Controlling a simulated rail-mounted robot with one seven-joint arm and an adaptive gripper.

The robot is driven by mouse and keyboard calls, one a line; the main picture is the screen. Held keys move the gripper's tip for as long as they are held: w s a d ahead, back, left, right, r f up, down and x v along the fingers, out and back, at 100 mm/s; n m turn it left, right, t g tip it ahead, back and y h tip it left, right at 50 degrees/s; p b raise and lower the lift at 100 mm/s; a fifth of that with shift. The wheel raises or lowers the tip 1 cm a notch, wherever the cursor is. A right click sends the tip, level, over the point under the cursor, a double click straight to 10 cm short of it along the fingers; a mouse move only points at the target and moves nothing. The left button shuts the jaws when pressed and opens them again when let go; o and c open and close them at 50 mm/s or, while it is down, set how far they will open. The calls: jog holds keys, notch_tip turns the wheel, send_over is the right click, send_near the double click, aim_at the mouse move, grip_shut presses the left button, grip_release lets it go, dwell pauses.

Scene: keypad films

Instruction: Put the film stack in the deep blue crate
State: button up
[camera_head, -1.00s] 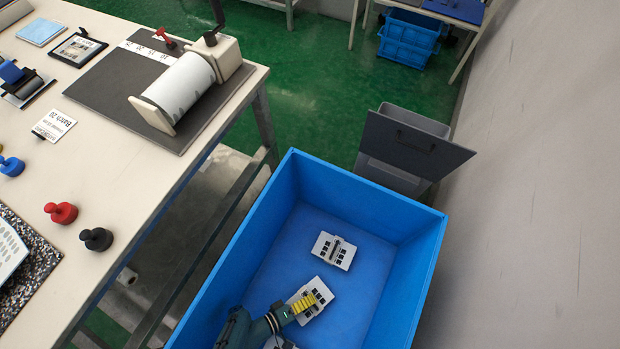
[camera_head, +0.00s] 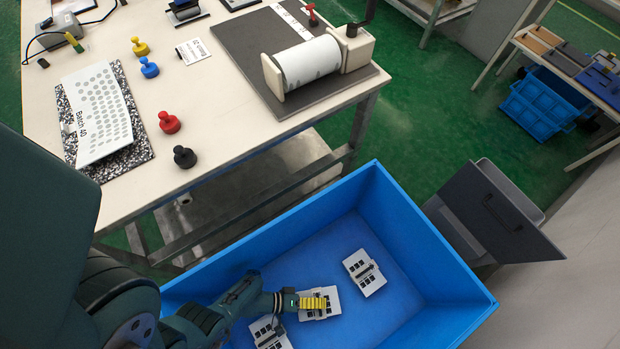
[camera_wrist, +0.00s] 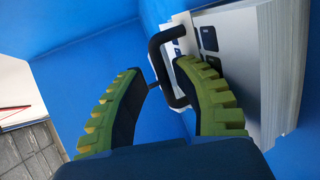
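The deep blue crate (camera_head: 425,238) stands on the floor beside the bench. Three white film stacks with dark key windows lie in it: one at the right (camera_head: 365,273), a middle one (camera_head: 330,304) and one at lower left (camera_head: 270,336), partly cut off by the picture's edge. My gripper (camera_head: 313,302) is down in the crate at the middle stack and covers part of it. In the wrist view, my gripper (camera_wrist: 157,72) has its yellow-green ridged fingers apart, with the stack's black handle (camera_wrist: 155,48) between and just beyond their tips. The layered stack (camera_wrist: 270,70) lies behind the right finger.
The bench (camera_head: 245,130) holds a roller device (camera_head: 305,65), coloured knobs such as a red one (camera_head: 169,122), and a white keypad sheet (camera_head: 100,112). A grey bin (camera_head: 490,215) stands right of the crate. Another blue crate (camera_head: 540,105) is farther back.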

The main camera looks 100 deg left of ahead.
jog(key=shift+p+v, duration=0.5)
jog(key=shift+v, duration=1.3)
